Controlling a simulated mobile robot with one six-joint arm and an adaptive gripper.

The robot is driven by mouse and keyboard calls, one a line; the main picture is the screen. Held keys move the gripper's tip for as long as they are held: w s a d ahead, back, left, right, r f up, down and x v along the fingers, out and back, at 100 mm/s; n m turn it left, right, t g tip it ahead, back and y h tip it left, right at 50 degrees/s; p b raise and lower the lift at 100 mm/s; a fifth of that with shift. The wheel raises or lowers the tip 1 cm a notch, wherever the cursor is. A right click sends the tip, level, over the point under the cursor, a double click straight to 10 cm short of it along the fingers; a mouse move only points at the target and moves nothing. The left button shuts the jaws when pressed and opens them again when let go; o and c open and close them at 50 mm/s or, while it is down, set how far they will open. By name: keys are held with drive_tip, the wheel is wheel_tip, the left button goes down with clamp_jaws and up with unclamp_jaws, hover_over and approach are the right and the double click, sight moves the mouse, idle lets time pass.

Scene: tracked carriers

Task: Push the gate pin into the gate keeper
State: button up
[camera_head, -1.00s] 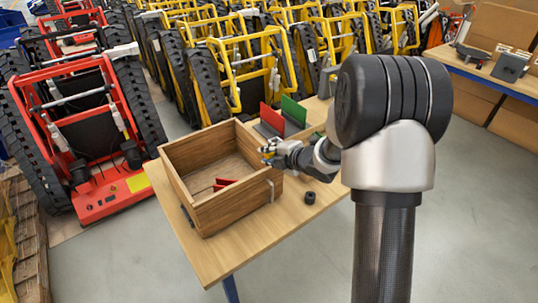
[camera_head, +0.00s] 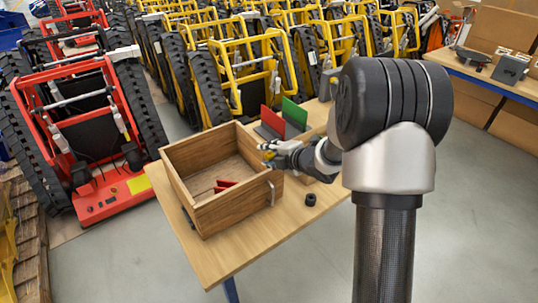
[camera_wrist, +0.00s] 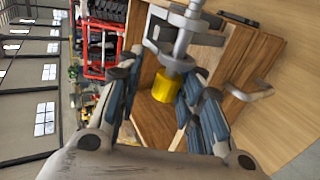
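The gate pin shows in the wrist view as a bright metal shaft with a yellow end (camera_wrist: 173,87). The gate keeper, a grey metal bracket (camera_wrist: 160,32), is around or right beside the shaft at the wooden box's upper edge; how deep the pin sits, I cannot tell. My gripper (camera_wrist: 160,76) has its two blue-padded fingers on either side of the yellow end. The right finger overlaps its edge, and a gap shows on the left. In the head view my gripper (camera_head: 269,152) is at the box's right corner, and the pin and keeper are too small to make out well.
The wooden box (camera_head: 222,213) stands on a wooden table (camera_head: 250,250), with red pieces (camera_head: 226,185) inside. A dark ring (camera_head: 311,199) lies to its right. Red (camera_head: 272,120) and green (camera_head: 294,113) panels stand behind. A red tracked carrier (camera_head: 110,200) is at the left.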

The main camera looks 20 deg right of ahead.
drive_tip(key=shift+s+d+f, duration=0.15)
drive_tip(key=shift+d+f, duration=0.2)
drive_tip(key=shift+d, duration=0.35)
drive_tip(key=shift+s+d+r, duration=0.1)
drive_tip(key=shift+s+r, duration=0.15)
drive_tip(key=a+v, duration=0.1)
drive_tip(key=v, duration=1)
drive_tip(key=shift+r, duration=0.3)
drive_tip(key=shift+a, duration=0.15)
drive_tip(key=shift+c, duration=0.5)
